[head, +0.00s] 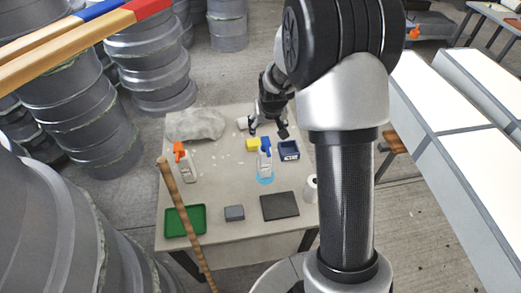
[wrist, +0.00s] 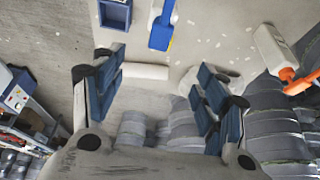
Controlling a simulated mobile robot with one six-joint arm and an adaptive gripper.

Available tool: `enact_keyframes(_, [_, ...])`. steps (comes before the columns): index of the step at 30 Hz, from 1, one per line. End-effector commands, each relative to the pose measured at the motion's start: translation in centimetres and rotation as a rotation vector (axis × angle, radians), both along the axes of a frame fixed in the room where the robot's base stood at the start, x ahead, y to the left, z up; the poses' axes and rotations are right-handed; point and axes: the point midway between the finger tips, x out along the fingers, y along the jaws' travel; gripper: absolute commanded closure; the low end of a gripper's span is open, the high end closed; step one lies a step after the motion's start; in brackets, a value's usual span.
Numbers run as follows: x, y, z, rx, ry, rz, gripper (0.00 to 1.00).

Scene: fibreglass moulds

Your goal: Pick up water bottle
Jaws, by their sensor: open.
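A pale, clear-looking bottle with a blue top (head: 265,161) stands on the table with a light blue ring at its foot; it best fits the water bottle, though its kind is hard to tell. Its blue top (wrist: 161,34) shows at the top of the wrist view. My gripper (head: 268,130) is open and empty, above the table's far edge and behind the bottle. In the wrist view, the open fingers (wrist: 157,82) frame a white cylinder (wrist: 147,71) lying on the table. That cylinder (head: 242,123) also shows beside my gripper in the head view.
A white bottle with an orange top (head: 187,168), a grey rock-like lump (head: 195,125), a green tray (head: 185,221), a grey box (head: 234,213) and a dark plate (head: 280,206) share the table.

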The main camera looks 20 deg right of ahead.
Motion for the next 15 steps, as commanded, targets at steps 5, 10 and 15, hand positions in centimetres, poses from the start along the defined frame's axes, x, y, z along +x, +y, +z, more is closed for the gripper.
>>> enact_keyframes(5, [1.1,-0.3,-3.6,0.002,0.006,-0.001,0.33])
enact_keyframes(10, [2.5,-0.5,-7.1,0.001,0.004,-0.001,0.33])
enact_keyframes(15, [3.7,-0.8,-9.8,0.001,0.004,0.000,0.33])
